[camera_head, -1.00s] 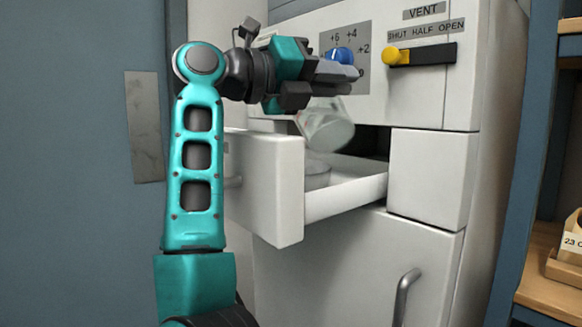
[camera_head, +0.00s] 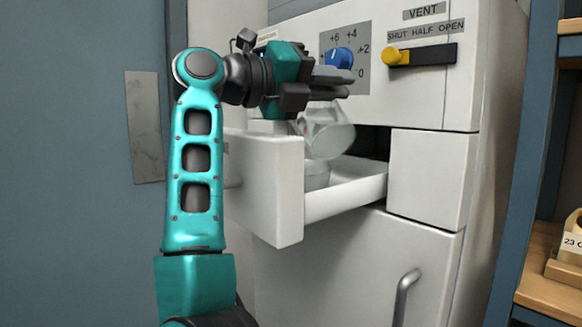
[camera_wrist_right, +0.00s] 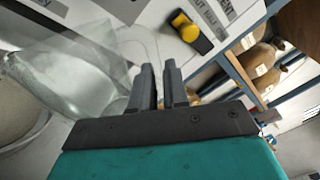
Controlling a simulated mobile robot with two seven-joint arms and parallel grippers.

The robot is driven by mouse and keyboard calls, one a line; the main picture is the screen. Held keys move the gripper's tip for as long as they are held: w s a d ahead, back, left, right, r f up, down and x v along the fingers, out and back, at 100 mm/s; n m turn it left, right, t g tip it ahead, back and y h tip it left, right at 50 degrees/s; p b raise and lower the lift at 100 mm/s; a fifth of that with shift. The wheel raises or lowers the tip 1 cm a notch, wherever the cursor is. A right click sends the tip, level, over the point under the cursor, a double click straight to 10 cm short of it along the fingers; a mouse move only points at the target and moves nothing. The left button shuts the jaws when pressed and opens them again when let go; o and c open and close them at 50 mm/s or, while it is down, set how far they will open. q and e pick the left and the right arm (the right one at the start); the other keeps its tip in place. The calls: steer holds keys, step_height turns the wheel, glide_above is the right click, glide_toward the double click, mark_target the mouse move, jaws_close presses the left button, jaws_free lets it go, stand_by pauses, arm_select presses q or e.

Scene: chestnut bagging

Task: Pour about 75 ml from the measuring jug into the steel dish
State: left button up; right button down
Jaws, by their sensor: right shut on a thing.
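The clear measuring jug (camera_head: 328,133) hangs tilted from my right gripper (camera_head: 332,82), with its mouth low above the open drawer. My right gripper is shut on the jug, and in the wrist view the fingers (camera_wrist_right: 160,88) are close together by its clear handle. The jug body (camera_wrist_right: 75,70) shows at the left there. The steel dish (camera_head: 316,176) sits inside the drawer below the jug, partly hidden by the drawer front. A round grey dish (camera_wrist_right: 18,112) shows at the left edge of the wrist view. I cannot make out a stream or the liquid level. My left gripper is not in view.
The white drawer (camera_head: 347,202) stands pulled out from the cabinet. A blue dial (camera_head: 340,57) is just behind the gripper, and a yellow-knobbed vent slider (camera_head: 397,57) is to its right. Wooden shelves (camera_head: 548,275) stand at the far right.

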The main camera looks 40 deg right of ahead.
mark_target(345, 89)
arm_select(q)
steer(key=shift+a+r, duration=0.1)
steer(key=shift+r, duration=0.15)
arm_select(e)
steer(key=shift+w+r+n, duration=0.15)
steer(key=shift+w+n, duration=0.1)
steer(key=shift+n, duration=0.15)
stand_by(0.7)
arm_select(q)
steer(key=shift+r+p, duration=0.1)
steer(key=shift+p, duration=0.2)
arm_select(e)
steer(key=s+m+b, duration=0.2)
steer(key=m, duration=0.1)
steer(key=s+f+m+b, duration=0.1)
steer(key=m, duration=0.1)
steer(key=shift+s+a, duration=0.2)
steer(key=shift+a, duration=0.05)
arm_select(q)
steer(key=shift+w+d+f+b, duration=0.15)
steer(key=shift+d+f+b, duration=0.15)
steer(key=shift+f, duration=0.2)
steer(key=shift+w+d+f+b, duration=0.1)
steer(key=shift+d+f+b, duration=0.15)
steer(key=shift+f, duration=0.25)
arm_select(e)
steer(key=shift+s+a+r+m, duration=0.1)
steer(key=shift+s+m, duration=0.6)
steer(key=shift+m, duration=0.3)
